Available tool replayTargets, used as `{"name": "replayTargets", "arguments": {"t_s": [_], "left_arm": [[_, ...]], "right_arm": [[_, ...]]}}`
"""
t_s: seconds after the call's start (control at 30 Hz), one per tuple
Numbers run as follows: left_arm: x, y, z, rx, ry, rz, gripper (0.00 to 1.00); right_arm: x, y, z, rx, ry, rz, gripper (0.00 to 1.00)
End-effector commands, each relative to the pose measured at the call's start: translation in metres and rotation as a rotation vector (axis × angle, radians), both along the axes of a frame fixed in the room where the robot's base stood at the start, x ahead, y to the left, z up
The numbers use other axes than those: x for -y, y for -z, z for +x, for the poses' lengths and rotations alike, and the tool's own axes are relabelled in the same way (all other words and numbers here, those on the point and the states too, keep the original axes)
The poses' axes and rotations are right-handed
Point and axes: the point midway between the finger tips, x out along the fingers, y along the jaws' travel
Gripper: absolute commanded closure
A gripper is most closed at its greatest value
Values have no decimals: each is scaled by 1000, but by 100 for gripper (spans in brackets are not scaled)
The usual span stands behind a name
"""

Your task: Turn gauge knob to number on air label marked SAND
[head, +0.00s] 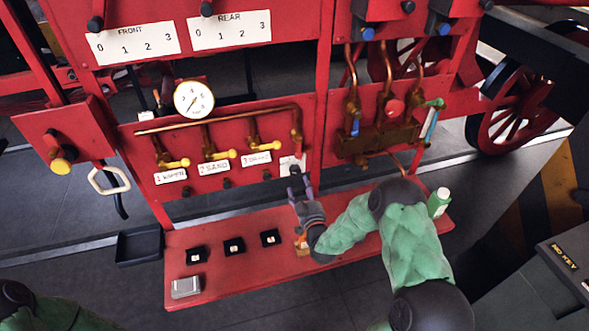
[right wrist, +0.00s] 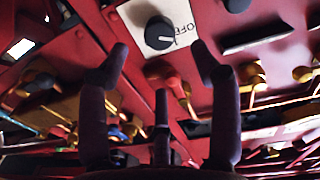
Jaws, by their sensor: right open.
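The label reading 2 SAND (head: 215,167) is on the red lower panel, between 1 WATER (head: 170,176) and 3 BRAKE (head: 256,158). The round white gauge (head: 194,98) is above them. In the right wrist view a black knob (right wrist: 159,33) sits on a white plate marked OFF (right wrist: 184,30); a pale mark on the knob points towards the plate's lettered side. My right gripper (head: 296,180) is in front of this plate in the head view and hides the knob. Its fingers (right wrist: 160,70) are open on either side below the knob, apart from it. My left gripper is out of view.
Yellow-handled valves (head: 222,155) and copper pipes (head: 225,122) stand close left of my right gripper. A red shelf (head: 215,280) below holds small black trays (head: 233,246) and a grey box (head: 186,287). A green-white bottle (head: 438,202) stands near my right arm.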

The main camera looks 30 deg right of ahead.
Motion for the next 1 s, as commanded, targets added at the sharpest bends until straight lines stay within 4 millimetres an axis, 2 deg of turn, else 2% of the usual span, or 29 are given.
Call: {"name": "replayTargets", "arguments": {"t_s": [0.3, 0.5, 0.67, 0.93, 1.0], "left_arm": [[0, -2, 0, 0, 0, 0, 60], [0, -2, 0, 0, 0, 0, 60], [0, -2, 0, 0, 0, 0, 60], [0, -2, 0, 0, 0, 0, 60], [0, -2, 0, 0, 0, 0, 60]], "right_arm": [[15, 0, 55, 2, 0, 0, 36], [21, -1, 77, 2, 0, 0, 36], [23, 0, 84, 0, 0, 1, 36], [23, 0, 85, 0, 0, 1, 36], [23, 0, 85, 0, 0, 1, 56]]}}
